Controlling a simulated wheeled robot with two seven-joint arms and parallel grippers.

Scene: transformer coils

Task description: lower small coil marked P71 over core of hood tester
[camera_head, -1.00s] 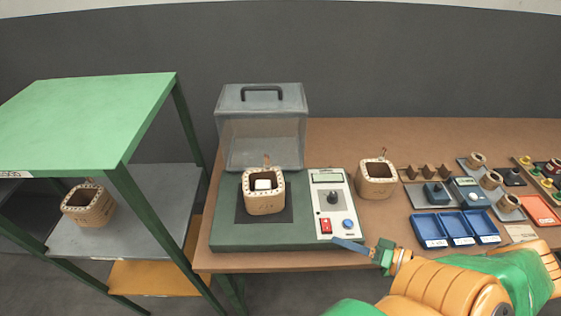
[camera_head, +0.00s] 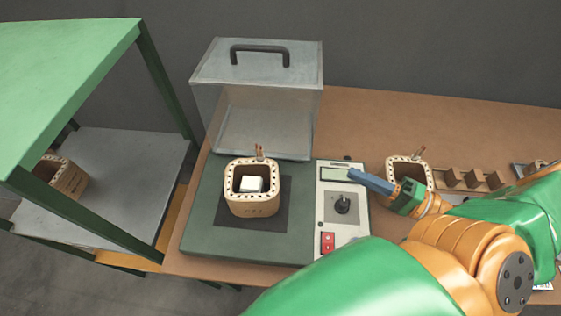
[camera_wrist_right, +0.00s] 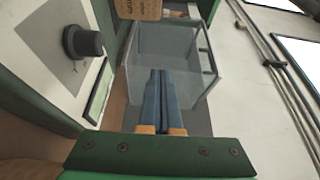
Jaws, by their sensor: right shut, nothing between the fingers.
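A small tan coil (camera_head: 253,200) sits around the pale core (camera_head: 251,184) on the dark pad of the green hood tester (camera_head: 204,222). Its marking is too small to read. The tester's clear hood (camera_head: 256,112) with a dark handle stands open behind the coil. My right gripper (camera_head: 358,178) is shut and empty above the tester's control panel (camera_head: 343,206), to the right of the coil. In the right wrist view, its blue fingers (camera_wrist_right: 161,95) are together, with the clear hood (camera_wrist_right: 170,60) beyond and part of a coil (camera_wrist_right: 138,9) at the top edge. My left gripper is out of view.
Another coil (camera_head: 409,172) stands on the brown table (camera_head: 440,120) just behind my right gripper. A further coil (camera_head: 68,178) is on the grey shelf (camera_head: 120,175) at left, partly behind a green post. A small wooden rack (camera_head: 465,179) is at right.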

